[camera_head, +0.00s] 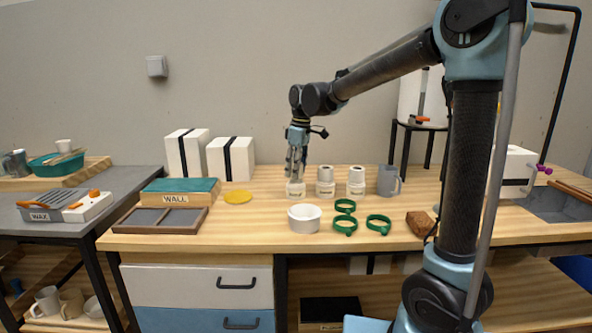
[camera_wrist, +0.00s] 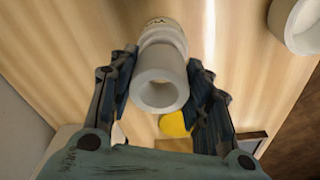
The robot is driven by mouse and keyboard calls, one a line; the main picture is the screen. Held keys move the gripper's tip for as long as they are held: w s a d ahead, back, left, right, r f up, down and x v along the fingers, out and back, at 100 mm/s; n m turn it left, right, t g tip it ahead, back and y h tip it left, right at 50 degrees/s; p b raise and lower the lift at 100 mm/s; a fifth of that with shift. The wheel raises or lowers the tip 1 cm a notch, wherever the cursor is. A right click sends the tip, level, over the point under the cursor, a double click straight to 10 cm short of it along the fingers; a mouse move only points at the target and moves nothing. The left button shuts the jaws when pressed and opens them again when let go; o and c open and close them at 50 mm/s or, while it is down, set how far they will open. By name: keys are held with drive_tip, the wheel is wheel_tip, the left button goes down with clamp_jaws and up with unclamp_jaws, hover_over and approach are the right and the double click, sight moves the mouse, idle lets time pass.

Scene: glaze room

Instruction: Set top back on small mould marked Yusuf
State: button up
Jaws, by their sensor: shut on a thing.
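Three small pale moulds stand in a row on the wooden bench: a left one (camera_head: 295,190), a middle one (camera_head: 326,182) and a right one (camera_head: 356,181). My gripper (camera_head: 296,174) is at the left mould, pointing down. In the wrist view my gripper (camera_wrist: 158,85) is shut on a pale, round mould top (camera_wrist: 160,82) with a wide hole in its end. Beyond it is a paler body (camera_wrist: 163,34) with dark lettering, too small to read surely. I cannot tell whether top and body touch. The moulds' labels are unreadable in the head view.
A white bowl (camera_head: 304,219) stands in front, beside green bands (camera_head: 345,221). A grey mug (camera_head: 388,180) stands right of the moulds. White strapped blocks (camera_head: 230,158) stand behind.

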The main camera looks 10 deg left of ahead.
drive_tip(key=shift+s+d+f, duration=0.1)
drive_tip(key=shift+f, duration=0.75)
idle(1.7)
drive_tip(key=o, duration=1.3)
drive_tip(key=shift+c, duration=0.2)
drive_tip(key=o, duration=0.5)
drive_tip(key=shift+r, duration=0.15)
drive_tip(key=shift+r, duration=3.9)
